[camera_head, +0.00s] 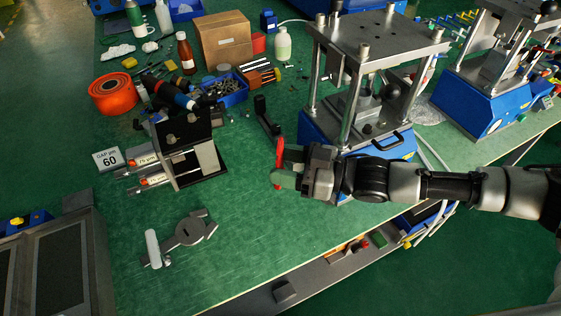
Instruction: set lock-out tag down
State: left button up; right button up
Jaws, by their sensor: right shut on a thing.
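My right gripper (281,172) reaches in from the right, in front of the near blue press (322,127). It is shut on a thin red piece (278,150), which I take to be the lock-out tag. The red piece stands roughly upright in the picture, partly hidden by the greenish fingers. A dark lever with a black knob (261,105) is just above it; I cannot tell whether they touch. The gap between the tag and the green bench top (255,245) is not clear. My left gripper is not in view.
A black fixture with two syringe-like tubes (190,155) stands to the left, beside a white "60" card (107,159). A grey metal part (190,231) lies on the bench front. A blue bin (228,94) and orange spool (112,93) are behind. The front middle bench is clear.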

jog(key=shift+s+d+n+g+y, duration=0.15)
jog(key=shift+d+n+g, duration=0.35)
jog(key=shift+g, duration=0.45)
jog(key=shift+s+d+n+g+y, duration=0.15)
jog(key=shift+d+n+g, duration=0.15)
jog(key=shift+n+g, duration=0.55)
jog(key=s+a+r+m+t, duration=0.1)
jog(key=s+a+r, duration=0.35)
jog(key=a, duration=0.25)
jog(key=s+a+r+m+t, duration=0.1)
jog(key=s+a+r, duration=0.2)
jog(key=s+a, duration=0.25)
jog(key=w+d+f+m+t+h, duration=0.3)
jog(key=d+m+t+h, duration=0.3)
jog(key=d+t, duration=0.15)
jog(key=w+d+f+m+t+h, duration=0.35)
jog(key=d+m+t+h, duration=0.25)
jog(key=d, duration=0.3)
jog(key=s+d+f+m+h, duration=0.1)
jog(key=d+f+h, duration=0.2)
jog(key=d, duration=0.2)
jog(key=s+d+f+m+t+h, duration=0.1)
jog(key=s+d+f+m+h, duration=0.1)
jog(key=d+f+h, duration=0.1)
jog(key=shift+s+d, duration=0.25)
jog(key=shift+d, duration=0.65)
